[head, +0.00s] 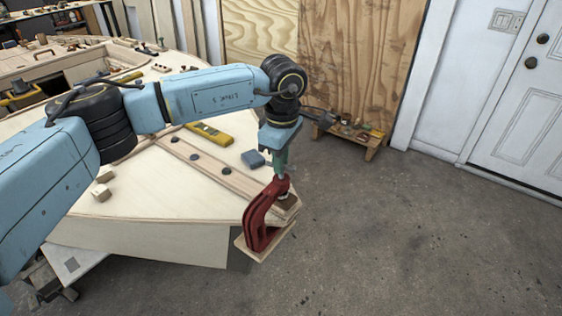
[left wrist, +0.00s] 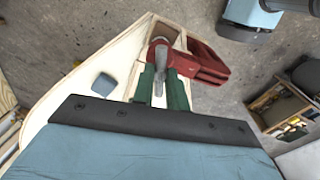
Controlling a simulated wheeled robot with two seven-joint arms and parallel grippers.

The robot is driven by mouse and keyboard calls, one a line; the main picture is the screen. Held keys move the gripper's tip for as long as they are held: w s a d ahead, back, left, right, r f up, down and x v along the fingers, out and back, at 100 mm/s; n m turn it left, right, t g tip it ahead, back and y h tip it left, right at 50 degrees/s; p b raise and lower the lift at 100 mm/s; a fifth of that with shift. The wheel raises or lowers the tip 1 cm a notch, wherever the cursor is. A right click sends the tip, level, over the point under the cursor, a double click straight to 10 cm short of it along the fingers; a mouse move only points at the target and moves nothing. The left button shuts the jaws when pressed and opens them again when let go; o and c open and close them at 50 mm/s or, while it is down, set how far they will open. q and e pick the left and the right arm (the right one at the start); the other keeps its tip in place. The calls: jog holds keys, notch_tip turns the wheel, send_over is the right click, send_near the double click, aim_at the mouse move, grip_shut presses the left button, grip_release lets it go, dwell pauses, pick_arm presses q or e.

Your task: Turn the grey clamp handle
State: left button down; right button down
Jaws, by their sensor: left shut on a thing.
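A red C-clamp (head: 260,222) grips the pointed corner of the plywood hull (head: 150,245), with wood blocks at its jaws. It also shows in the left wrist view (left wrist: 205,65). My left gripper (head: 281,165) comes down from above onto the top of the clamp. In the left wrist view its two green fingers (left wrist: 161,90) are on either side of the grey clamp handle (left wrist: 159,84) and shut on it. The clamp's lower screw end is partly hidden by the red frame. My right gripper is not in view.
A yellow level (head: 208,133), a blue-grey block (head: 253,159) and small wood blocks (head: 102,183) lie on the hull deck. A low wooden stand (head: 348,138) with small items is on the floor behind. The concrete floor at right is clear.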

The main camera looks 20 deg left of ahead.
pick_arm(q)
jog(key=shift+r+m, duration=0.1)
jog(key=shift+m, duration=0.9)
jog(key=m+b, duration=0.1)
jog(key=m, duration=0.2)
jog(key=shift+m, duration=0.3)
jog(key=shift+r+m+b, duration=0.15)
jog(key=shift+m+b, duration=0.2)
jog(key=shift+m, duration=1.85)
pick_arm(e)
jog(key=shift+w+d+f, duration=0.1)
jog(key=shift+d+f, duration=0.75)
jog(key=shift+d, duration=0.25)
pick_arm(q)
jog(key=shift+w, duration=0.1)
jog(key=c, duration=1.3)
grip_release()
jog(key=shift+s, duration=0.2)
jog(key=shift+c, duration=0.2)
